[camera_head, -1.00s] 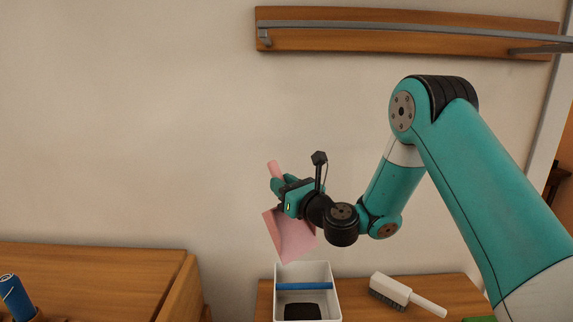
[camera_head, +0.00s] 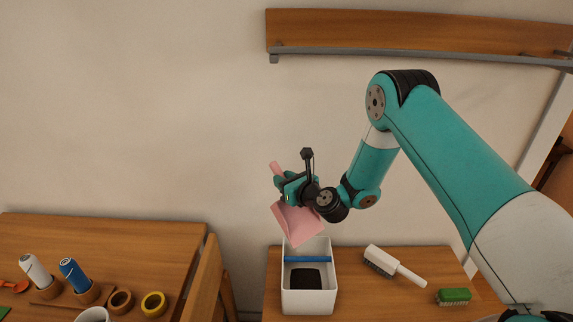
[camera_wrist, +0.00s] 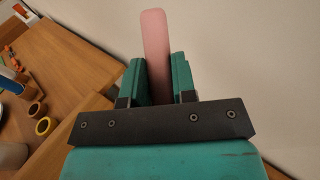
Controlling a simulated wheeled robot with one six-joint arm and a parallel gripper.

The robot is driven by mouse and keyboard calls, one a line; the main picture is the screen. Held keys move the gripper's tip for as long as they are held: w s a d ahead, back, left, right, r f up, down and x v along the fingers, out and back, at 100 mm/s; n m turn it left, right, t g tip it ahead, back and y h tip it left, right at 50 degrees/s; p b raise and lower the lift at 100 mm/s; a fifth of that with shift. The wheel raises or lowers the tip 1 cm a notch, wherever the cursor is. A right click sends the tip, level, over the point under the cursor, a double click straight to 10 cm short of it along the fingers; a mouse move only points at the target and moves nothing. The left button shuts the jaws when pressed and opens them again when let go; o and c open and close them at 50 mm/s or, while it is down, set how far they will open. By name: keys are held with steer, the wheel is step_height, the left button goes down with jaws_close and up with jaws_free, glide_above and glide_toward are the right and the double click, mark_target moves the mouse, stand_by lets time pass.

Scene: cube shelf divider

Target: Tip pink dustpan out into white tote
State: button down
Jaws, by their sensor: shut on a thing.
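My gripper (camera_head: 290,185) is shut on the handle of the pink dustpan (camera_head: 298,223). In the head view the pan hangs tilted, mouth downward, above the back part of the white tote (camera_head: 309,302). The handle sticks up past the fingers. In the wrist view the pink handle (camera_wrist: 156,60) stands between my two teal fingers (camera_wrist: 160,80); the pan itself is hidden there. The tote stands on a wooden table and holds a blue bar (camera_head: 308,259) across it and a dark patch (camera_head: 305,279) inside. I cannot tell whether anything lies in the pan.
A white brush (camera_head: 394,265) lies right of the tote, with a green brush (camera_head: 453,296) farther right. At left, a wooden table (camera_head: 150,245) carries a blue bottle (camera_head: 74,274), a white bottle (camera_head: 36,271) and rings (camera_head: 154,304). A wooden rail (camera_head: 400,32) hangs on the wall.

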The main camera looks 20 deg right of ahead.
steer(key=p, duration=0.4)
steer(key=shift+w+a+g, duration=0.1)
steer(key=shift+w+g, duration=0.1)
steer(key=shift+g, duration=0.2)
steer(key=p, duration=0.2)
steer(key=w+f+g+p, duration=0.1)
steer(key=p, duration=0.1)
steer(key=shift+a+f+h, duration=0.15)
steer(key=shift+a+h, duration=0.1)
steer(key=shift+h, duration=0.15)
step_height(320, 180, down, 6)
steer(key=w+g+h+b, duration=0.1)
steer(key=g+b, duration=0.1)
steer(key=g, duration=0.2)
steer(key=shift+w+a+f+g+h, duration=0.15)
steer(key=shift+w+g+h, duration=0.05)
steer(key=shift+g+h, duration=0.2)
